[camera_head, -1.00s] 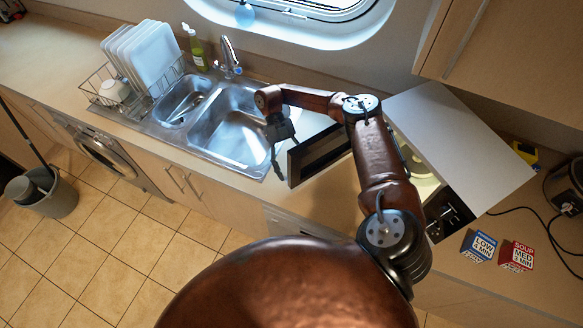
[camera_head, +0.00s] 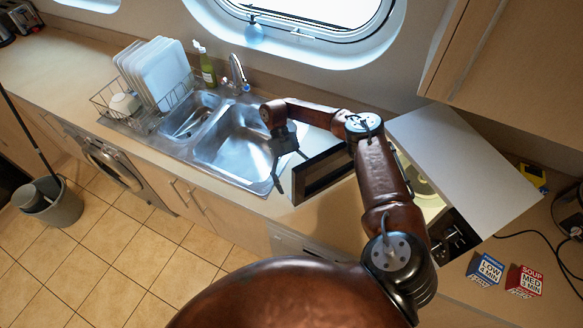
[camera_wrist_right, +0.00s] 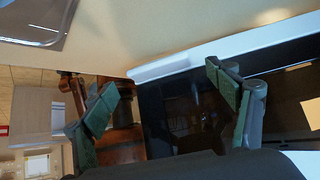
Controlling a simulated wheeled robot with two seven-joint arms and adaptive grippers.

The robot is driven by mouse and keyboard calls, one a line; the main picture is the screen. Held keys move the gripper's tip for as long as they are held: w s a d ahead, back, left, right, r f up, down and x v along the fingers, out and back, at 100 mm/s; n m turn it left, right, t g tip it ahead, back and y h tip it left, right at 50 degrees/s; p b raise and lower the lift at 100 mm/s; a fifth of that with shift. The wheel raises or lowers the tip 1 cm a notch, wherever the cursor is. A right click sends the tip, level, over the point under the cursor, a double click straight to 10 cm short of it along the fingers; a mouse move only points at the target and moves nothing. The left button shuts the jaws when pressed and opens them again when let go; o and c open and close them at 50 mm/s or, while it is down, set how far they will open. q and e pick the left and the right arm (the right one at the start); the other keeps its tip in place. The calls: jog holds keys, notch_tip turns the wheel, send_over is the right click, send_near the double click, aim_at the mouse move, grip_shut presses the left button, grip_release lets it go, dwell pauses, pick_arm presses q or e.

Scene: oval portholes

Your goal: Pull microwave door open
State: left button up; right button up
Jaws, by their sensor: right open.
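The microwave (camera_head: 465,170) is a white box at the right of the counter. Its dark door (camera_head: 325,177) stands wide open, swung out to the left, towards the sink. In the right wrist view the door (camera_wrist_right: 185,105) shows as dark reflecting glass with a white edge. My right gripper (camera_head: 285,170) is open and empty at the door's free edge. In the right wrist view one finger of the gripper (camera_wrist_right: 165,92) lies over the dark door and the other is left of it. I cannot tell whether it touches. My right arm hides part of the microwave's opening. My left gripper is not in view.
The sink (camera_head: 235,145) is left of the door, with a dish rack (camera_head: 140,110) and a green bottle (camera_head: 206,68).

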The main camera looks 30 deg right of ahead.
jog(key=a+v, duration=0.1)
jog(key=v, duration=0.9)
jog(key=shift+w+d+r, duration=0.2)
jog(key=shift+d+r, duration=0.05)
jog(key=shift+d, duration=0.2)
